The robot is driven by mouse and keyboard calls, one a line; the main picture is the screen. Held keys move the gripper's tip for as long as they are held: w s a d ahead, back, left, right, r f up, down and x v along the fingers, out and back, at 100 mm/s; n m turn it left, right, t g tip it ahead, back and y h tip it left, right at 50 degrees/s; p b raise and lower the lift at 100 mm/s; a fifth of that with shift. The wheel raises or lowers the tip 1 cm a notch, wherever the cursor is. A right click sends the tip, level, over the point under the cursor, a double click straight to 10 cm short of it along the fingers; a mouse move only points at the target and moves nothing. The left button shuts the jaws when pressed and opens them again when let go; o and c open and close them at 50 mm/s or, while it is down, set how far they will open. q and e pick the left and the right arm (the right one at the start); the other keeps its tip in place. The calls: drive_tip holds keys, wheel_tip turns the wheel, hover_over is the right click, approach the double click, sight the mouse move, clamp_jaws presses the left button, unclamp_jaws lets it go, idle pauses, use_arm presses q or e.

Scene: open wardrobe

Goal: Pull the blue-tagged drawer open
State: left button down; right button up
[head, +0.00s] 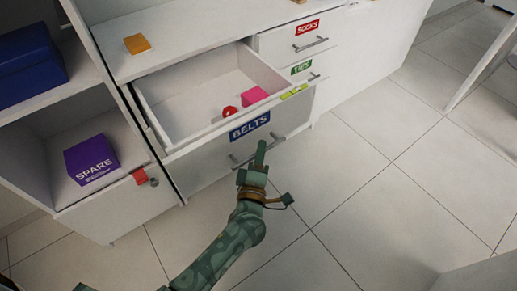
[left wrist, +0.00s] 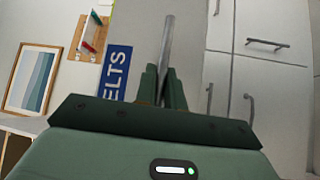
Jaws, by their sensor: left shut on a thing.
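The blue-tagged drawer, with its tag reading BELTS (head: 250,126), stands pulled out from the white cabinet, and its white inside (head: 190,105) shows. A red ball (head: 230,111) and a pink block (head: 254,96) lie in it. My left gripper (head: 261,155) is at the drawer front, shut on the grey bar handle (head: 240,163). In the left wrist view the handle (left wrist: 167,42) runs up from between the fingers (left wrist: 163,88), beside the blue tag (left wrist: 115,73). The fingers hide part of the handle. My right gripper is in neither view.
Drawers tagged SOCKS (head: 306,27) and TIES (head: 301,68) are at the right. A yellow-green strip (head: 294,91) shows by the drawer's right corner. An orange block (head: 137,43) lies on the top. A purple SPARE box (head: 91,160) is at the left. The tiled floor (head: 370,200) is clear.

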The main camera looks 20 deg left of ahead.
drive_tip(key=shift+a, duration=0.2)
use_arm(q)
drive_tip(key=c, duration=1.5)
unclamp_jaws()
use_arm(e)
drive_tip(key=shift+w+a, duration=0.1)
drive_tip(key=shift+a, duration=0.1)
